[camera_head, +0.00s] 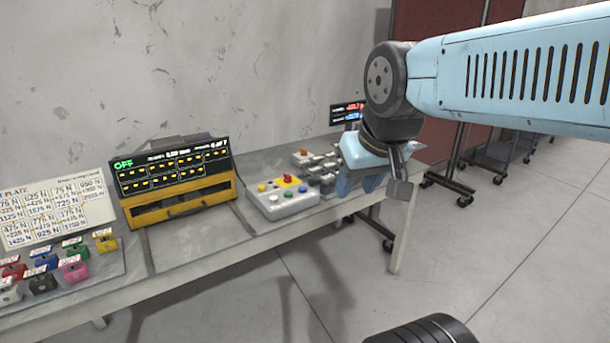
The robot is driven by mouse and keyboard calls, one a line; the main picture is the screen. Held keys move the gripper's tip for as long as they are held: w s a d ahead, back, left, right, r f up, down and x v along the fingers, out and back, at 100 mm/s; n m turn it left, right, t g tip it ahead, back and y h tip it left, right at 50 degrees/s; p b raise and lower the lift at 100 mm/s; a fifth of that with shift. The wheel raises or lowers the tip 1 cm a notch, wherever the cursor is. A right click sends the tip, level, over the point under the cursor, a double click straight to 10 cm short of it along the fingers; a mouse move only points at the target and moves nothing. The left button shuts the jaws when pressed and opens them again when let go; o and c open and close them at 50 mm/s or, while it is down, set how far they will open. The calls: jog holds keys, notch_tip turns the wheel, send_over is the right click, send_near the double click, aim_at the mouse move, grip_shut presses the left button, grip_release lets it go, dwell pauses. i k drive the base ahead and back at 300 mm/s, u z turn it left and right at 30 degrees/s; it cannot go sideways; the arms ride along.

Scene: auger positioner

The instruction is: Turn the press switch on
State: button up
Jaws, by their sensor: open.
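A grey control box (283,201) stands on the bench, left of my gripper. It carries several coloured buttons and a red knob (288,178) on a yellow base. A yellow and black unit (180,203) to its left has a display (172,167) with "OFF" in green. I cannot tell for sure which part is the press switch. My gripper (357,190) is open, pointing down, to the right of the control box and apart from it. It partly hides things on the bench's right end.
Several coloured weights (75,268) and a white number chart (55,213) are on the bench's left. Small grey devices (318,165) and a small display (346,113) stand behind my gripper. Wheeled stands (465,185) are at right.

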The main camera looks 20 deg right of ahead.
aim_at(287, 178)
jog(key=z, duration=0.05)
jog(key=k, duration=0.65)
jog(key=z, duration=0.1)
jog(key=i, duration=1.6)
jog(key=u, duration=0.6)
